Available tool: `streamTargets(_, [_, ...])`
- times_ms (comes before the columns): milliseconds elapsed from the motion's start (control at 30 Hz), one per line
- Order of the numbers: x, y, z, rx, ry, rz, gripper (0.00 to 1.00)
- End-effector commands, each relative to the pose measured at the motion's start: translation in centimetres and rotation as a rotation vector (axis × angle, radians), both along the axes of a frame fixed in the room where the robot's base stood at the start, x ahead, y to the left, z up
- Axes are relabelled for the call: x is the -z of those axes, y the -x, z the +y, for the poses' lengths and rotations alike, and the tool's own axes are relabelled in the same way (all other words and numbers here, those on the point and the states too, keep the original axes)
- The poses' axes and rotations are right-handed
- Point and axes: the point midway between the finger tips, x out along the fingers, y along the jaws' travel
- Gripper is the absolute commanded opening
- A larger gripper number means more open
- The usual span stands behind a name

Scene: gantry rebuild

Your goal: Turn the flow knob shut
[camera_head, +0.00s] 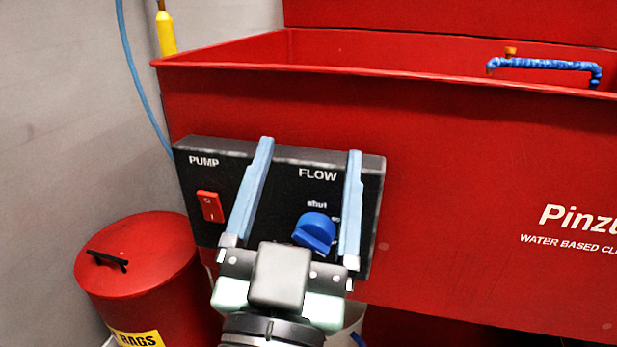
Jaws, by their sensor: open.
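The flow knob (315,232) is a blue round knob with a raised grip. It sits on the black control panel (290,205), under the label FLOW and the small word "shut". More small lettering at its right is partly covered by a finger. My gripper (309,148) is open, with its two light blue fingers wide apart and pointing up across the panel. In the picture the knob lies between the fingers, nearer the right one and low near the gripper body. I cannot tell how far the fingers are from the panel. Nothing is held.
A red pump switch (210,206) is left of the left finger. The panel is on the front of a large red sink tank (470,170) with a blue spout (545,64). A red rags bin (140,265) stands at lower left by the grey wall (60,120). A blue hose (135,75) hangs there.

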Motion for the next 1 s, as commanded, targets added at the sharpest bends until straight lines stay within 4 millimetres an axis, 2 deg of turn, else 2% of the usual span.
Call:
streamTargets(33, [-0.9, 0.0, 0.2, 0.008, -0.006, 0.038, 0.83])
streamTargets(67, [-0.6, 0.1, 0.2, 0.014, -0.01, 0.059, 0.83])
streamTargets(267, [4.1, 2.2, 1.0, 0.066, -0.027, 0.219, 0.83])
streamTargets(400, [6.7, 5.3, 1.6, 0.098, -0.019, 0.32, 0.83])
streamTargets(500, [8.0, 7.7, 2.2, 0.111, -0.008, 0.375, 0.83])
streamTargets(700, [9.1, 11.2, 2.9, 0.116, 0.013, 0.435, 0.83])
streamTargets(867, [9.4, 11.8, 3.1, 0.115, 0.02, 0.444, 0.83])
streamTargets(1000, [9.3, 10.8, 2.8, 0.117, 0.019, 0.442, 0.83])
